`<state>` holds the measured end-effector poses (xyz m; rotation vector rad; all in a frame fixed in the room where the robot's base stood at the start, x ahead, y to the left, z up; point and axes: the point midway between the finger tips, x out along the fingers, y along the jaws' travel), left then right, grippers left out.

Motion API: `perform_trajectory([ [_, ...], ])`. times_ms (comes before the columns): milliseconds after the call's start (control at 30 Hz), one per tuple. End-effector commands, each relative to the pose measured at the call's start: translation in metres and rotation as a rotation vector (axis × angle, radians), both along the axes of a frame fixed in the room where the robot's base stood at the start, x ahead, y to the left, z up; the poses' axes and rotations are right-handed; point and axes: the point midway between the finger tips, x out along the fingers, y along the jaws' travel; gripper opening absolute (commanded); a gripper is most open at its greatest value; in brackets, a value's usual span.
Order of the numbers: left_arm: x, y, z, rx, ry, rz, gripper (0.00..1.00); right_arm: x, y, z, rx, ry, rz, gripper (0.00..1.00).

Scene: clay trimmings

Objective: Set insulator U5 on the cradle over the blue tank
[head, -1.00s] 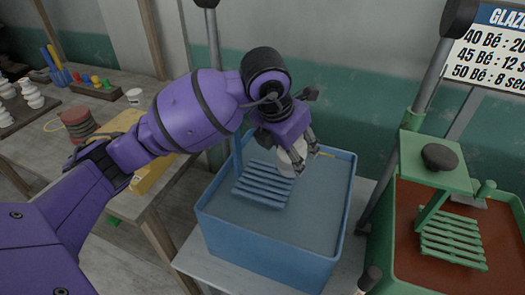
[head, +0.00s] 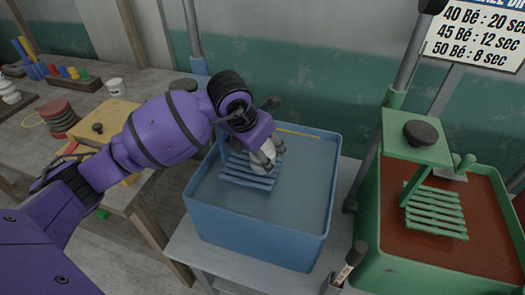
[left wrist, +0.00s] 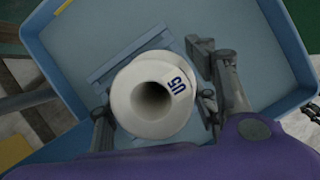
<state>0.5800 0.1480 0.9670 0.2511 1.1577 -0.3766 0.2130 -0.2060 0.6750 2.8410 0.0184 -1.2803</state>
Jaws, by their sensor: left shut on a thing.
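Insulator U5 (head: 262,162) is white, ribbed and partly hidden by my fingers in the head view. In the left wrist view its open round end (left wrist: 125,88) faces the camera, with blue "U5" on the rim. My left gripper (head: 266,155) is shut on it, one finger on each side. It holds it over the slatted blue cradle (head: 236,176) in the blue tank (head: 262,232). The cradle's slats show partly behind the insulator in the wrist view. I cannot tell whether the insulator touches the slats. My right gripper is not in view.
A green tank (head: 395,268) with brown-red liquid and a green slatted cradle (head: 436,212) stands to the right. A black-handled tool (head: 352,258) stands upright near the front. A wooden table (head: 38,140) with pegs and a cup (head: 117,86) is at left.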

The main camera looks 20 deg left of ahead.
Motion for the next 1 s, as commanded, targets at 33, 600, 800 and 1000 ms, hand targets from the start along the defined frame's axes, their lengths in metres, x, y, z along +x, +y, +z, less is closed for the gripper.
perform_trajectory([
  [33, 0.001, 0.0, 0.0, -0.001, -0.003, 0.0, 0.06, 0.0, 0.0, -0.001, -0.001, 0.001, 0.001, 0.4],
  [600, 0.0, 0.0, 0.001, 0.0, -0.001, 0.0, 0.72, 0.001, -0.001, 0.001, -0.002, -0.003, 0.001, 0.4],
  [800, -0.009, 0.004, 0.026, 0.002, -0.003, -0.001, 0.72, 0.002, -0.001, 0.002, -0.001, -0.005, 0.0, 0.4],
  [1000, -0.024, 0.012, 0.067, 0.002, -0.005, -0.001, 0.72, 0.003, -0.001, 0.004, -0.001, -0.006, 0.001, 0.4],
])
